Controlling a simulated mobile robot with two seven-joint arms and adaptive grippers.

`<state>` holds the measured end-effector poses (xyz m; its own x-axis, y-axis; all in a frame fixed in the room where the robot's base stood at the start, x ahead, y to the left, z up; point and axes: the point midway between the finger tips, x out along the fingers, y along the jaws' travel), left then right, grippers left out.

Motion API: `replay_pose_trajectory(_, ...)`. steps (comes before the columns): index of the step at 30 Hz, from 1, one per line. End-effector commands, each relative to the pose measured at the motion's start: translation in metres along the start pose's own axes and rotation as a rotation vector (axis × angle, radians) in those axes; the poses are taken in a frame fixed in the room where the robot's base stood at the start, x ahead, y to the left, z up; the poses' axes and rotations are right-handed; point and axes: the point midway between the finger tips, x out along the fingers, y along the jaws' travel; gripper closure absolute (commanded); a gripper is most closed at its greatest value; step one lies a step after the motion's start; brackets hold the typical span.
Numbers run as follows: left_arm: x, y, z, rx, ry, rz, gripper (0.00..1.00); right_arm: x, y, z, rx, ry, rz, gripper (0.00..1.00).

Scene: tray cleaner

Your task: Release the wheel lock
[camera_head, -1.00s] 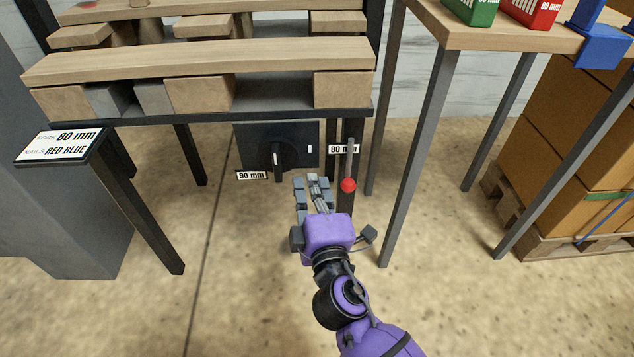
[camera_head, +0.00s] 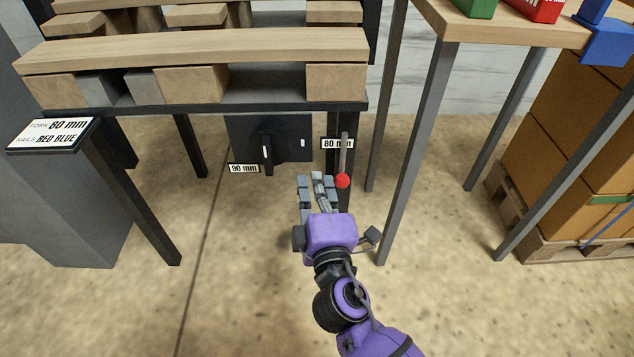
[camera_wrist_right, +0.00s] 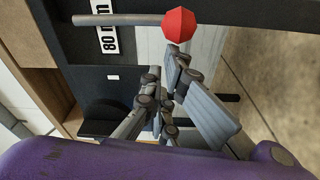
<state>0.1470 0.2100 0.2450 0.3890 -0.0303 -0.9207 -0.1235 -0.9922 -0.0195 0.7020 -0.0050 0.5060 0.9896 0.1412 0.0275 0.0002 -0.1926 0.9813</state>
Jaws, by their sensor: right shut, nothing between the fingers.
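A metal lever with a red ball end (camera_head: 342,180) hangs in front of the rack's right front leg, beside an "80 mm" label. It also shows in the wrist view (camera_wrist_right: 178,25), at the top. No part is marked as the wheel lock. My right gripper (camera_head: 318,180) is shut and empty, its fingers pointing up just left of the red ball. In the wrist view its fingers (camera_wrist_right: 165,75) are just below the ball; I cannot tell whether they touch it. A black rotary knob (camera_head: 267,153) sits on a dark panel left of the lever. My left gripper is not in view.
A wooden pallet (camera_head: 190,50) rests on the dark rack above the panel. A sign stand (camera_head: 50,135) is at left. A wooden table (camera_head: 500,28) with grey legs stands at right, near stacked cartons (camera_head: 575,120). The floor in front is clear.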

Motion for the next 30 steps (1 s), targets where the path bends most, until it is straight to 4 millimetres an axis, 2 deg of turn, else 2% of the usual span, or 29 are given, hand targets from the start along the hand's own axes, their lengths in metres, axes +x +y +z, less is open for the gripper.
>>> replay_pose_trajectory(17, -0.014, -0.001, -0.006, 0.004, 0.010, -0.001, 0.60, -0.002, -0.001, 0.013, -0.114, -0.002, -0.016, 1.00)
replay_pose_trajectory(23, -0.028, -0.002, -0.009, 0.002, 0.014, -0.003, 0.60, -0.003, -0.001, 0.025, -0.224, -0.003, -0.032, 1.00)
replay_pose_trajectory(30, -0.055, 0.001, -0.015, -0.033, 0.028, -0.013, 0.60, -0.007, 0.002, 0.048, -0.443, -0.003, -0.062, 1.00)
